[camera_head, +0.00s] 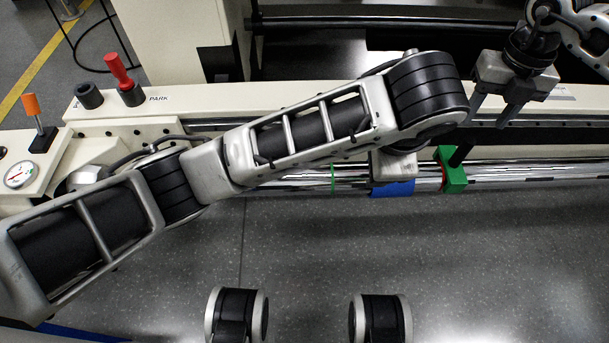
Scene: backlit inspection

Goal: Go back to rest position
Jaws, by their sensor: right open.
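My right gripper (491,114) is at the upper right, pointing down, with its two fingers apart and nothing visible between them. It is above the cream machine's edge, up and to the right of a green block. My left arm reaches across from the left edge to the middle right. Of my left gripper (394,164) only a grey part shows under the wrist, just above a blue block (393,189) on a shiny rail. Its fingers are hidden, so I cannot tell whether it touches the blue block.
The shiny rail (530,174) runs across the middle, with the green block (451,172) on it. A red lever (119,70), an orange-topped switch (36,115) and a gauge (19,174) are at the left. The grey floor (500,255) in front looks clear.

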